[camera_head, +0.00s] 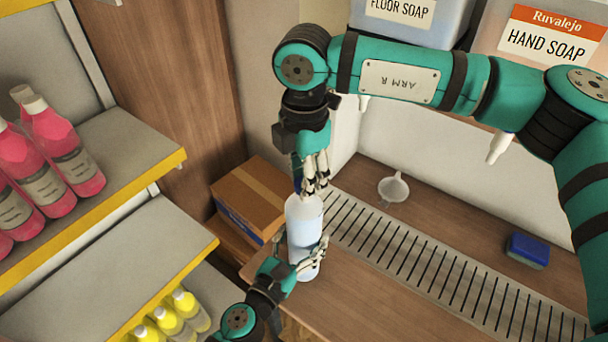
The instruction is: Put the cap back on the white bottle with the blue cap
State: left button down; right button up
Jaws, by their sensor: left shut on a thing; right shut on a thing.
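The white bottle (304,222) stands upright near the left end of the brown counter. My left gripper (303,250) is shut around its lower body. My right gripper (312,186) points down from above, shut at the bottle's top. A narrow strip of blue (297,172) shows beside its fingers; this appears to be the blue cap, mostly hidden by them. I cannot tell whether the cap touches the bottle's neck, which is also hidden.
A slotted drain grate (420,262) runs along the counter, with a white funnel (393,188) behind it and a blue sponge (527,250) at right. Large soap drums (545,42) stand above. A cardboard box (250,192) and bottle shelves (120,150) are left.

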jog(key=m, duration=0.4)
jog(key=shift+m, duration=0.4)
jog(key=m, duration=0.3)
jog(key=shift+w, duration=0.1)
jog(key=o, duration=0.7)
jog(key=shift+c, duration=0.2)
jog(key=shift+r, duration=2.3)
jog(key=shift+c, duration=0.4)
